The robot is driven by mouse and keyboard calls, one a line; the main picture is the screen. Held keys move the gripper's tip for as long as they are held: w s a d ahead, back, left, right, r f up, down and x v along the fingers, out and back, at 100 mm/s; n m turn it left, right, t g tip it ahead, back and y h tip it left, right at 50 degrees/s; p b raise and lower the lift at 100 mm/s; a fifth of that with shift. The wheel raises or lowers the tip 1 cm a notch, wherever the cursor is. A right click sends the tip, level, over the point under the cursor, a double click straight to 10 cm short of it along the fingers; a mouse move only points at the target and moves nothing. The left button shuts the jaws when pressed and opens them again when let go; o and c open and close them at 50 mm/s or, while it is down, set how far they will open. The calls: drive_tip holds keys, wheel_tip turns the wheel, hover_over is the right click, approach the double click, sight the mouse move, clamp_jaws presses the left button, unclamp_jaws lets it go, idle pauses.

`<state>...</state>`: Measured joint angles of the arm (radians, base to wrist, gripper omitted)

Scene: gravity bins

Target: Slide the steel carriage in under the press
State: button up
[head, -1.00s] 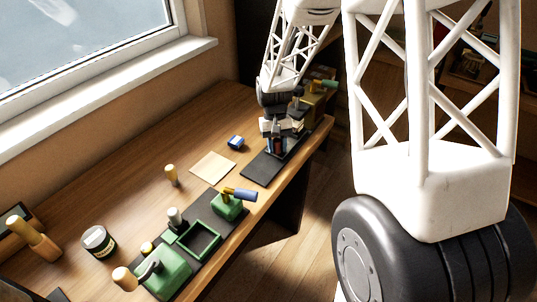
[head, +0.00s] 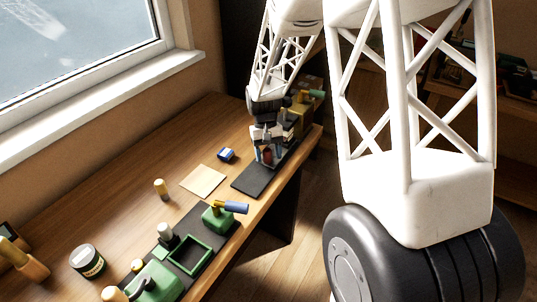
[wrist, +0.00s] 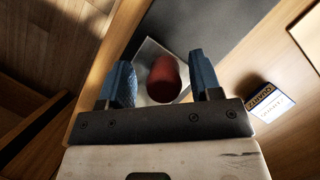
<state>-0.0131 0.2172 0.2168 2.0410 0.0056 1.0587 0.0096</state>
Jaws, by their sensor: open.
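The steel carriage (wrist: 147,58) shows in the wrist view as a bright plate with a dark red knob (wrist: 162,78) on it. My gripper (wrist: 161,84) is open, with one blue finger on each side of the knob. Gaps show between knob and fingers. In the head view my gripper (head: 267,158) is down at the far end of a dark base plate (head: 250,183), and a bit of red shows between its fingers.
A small blue box (head: 226,154) lies beside the base plate; the wrist view also shows it (wrist: 267,101). A tan sheet (head: 203,181), green fixtures (head: 217,217) and a dark jar (head: 88,261) are nearer. The table's edge runs close along the plate's right side.

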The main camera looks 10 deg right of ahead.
drive_tip(key=shift+v, duration=3.8)
drive_tip(key=s+r+t, duration=0.3)
drive_tip(key=s+r, duration=1)
drive_tip(key=s, duration=0.4)
drive_tip(key=s+d+r+t, duration=0.1)
drive_tip(key=s+t, duration=0.3)
drive_tip(key=s, duration=1.4)
drive_tip(key=shift+r, duration=0.65)
